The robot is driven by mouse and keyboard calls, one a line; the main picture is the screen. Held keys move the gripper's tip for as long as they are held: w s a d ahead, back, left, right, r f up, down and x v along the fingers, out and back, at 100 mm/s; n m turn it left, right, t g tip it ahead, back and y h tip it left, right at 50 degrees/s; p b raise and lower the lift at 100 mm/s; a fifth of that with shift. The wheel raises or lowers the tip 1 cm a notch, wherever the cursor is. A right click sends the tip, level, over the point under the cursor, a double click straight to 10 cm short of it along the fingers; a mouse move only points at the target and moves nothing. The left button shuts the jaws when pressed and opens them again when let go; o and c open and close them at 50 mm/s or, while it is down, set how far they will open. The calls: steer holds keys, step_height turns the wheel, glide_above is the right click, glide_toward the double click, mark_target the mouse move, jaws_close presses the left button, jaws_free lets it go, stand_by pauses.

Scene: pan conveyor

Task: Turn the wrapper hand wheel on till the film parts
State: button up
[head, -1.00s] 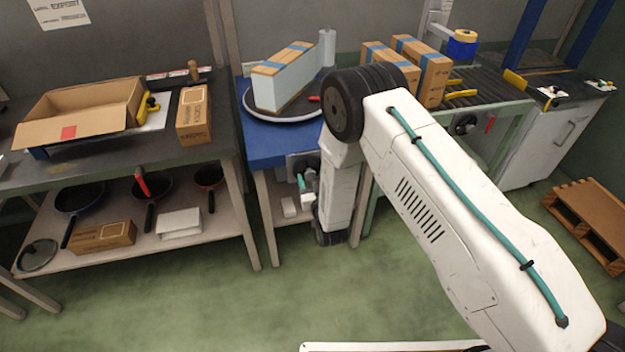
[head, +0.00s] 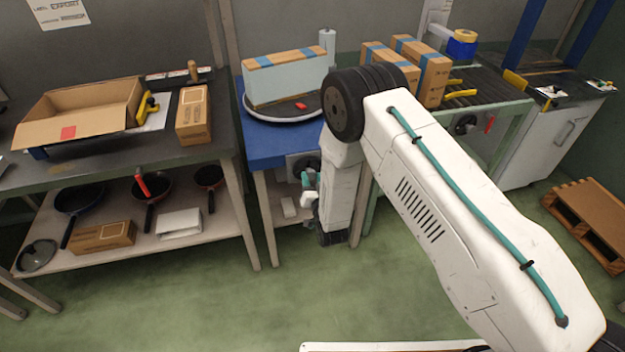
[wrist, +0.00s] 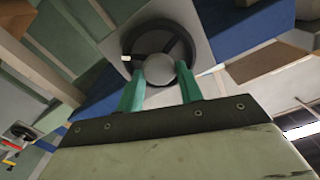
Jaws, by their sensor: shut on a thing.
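The wrapper hand wheel (wrist: 150,43) is dark, with a grey round centre, on a light plate under the blue table. My gripper (wrist: 160,72) has its teal fingers on the wheel, one each side of the grey centre. In the head view my gripper (head: 309,188) is low at the table front, and my arm hides part of the wheel. A carton (head: 283,86) in pale film with blue tape stands on the round turntable (head: 262,115). A pale film roll (head: 327,48) stands upright behind its right end. Whether film joins the two is unclear.
A small red object (head: 300,105) lies on the turntable before the carton. An open box (head: 85,115) is on the left bench. The floor in front is clear.

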steer(key=shift+m, duration=0.9)
steer(key=o, duration=1)
steer(key=shift+s, duration=0.1)
steer(key=v, duration=0.7)
steer(key=shift+s+d, duration=0.15)
steer(key=shift+s, duration=0.15)
